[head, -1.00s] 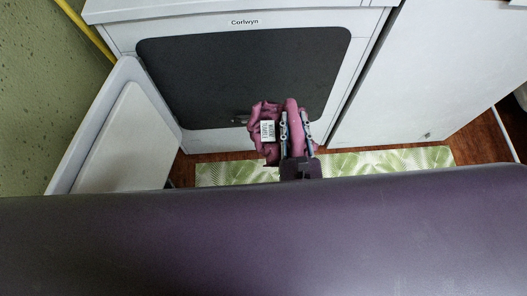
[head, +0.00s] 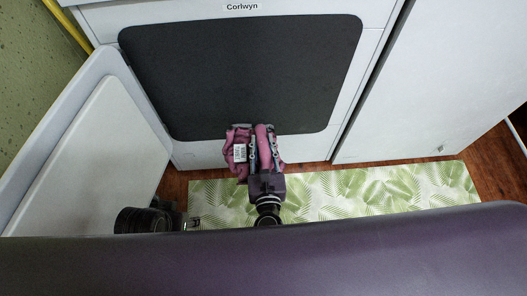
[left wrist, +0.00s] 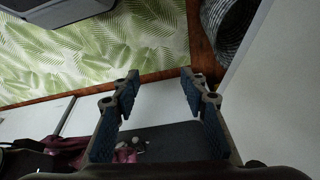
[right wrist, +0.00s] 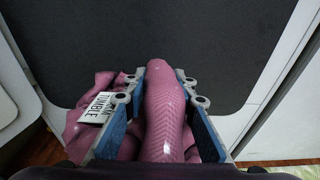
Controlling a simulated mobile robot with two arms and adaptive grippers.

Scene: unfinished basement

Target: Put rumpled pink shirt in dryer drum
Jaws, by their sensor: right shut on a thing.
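The rumpled pink shirt (head: 236,166), with a white tag, is held by my right gripper (head: 262,148) at the lower edge of the dryer's dark square opening (head: 240,75). In the right wrist view the shirt (right wrist: 163,115) bulges between the fingers, and its tag reads "TUMBLE". The dark area shows no visible depth, so I cannot tell the drum inside. The dryer door (head: 95,150) stands open at the left. My left gripper (head: 192,223) is low, left of the shirt; in the left wrist view its fingers (left wrist: 160,82) are apart and empty.
A green leaf-patterned mat (head: 370,188) lies on the wooden floor before the dryer. A white appliance front (head: 450,80) stands close on the right. A woven grey basket (left wrist: 226,28) shows in the left wrist view.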

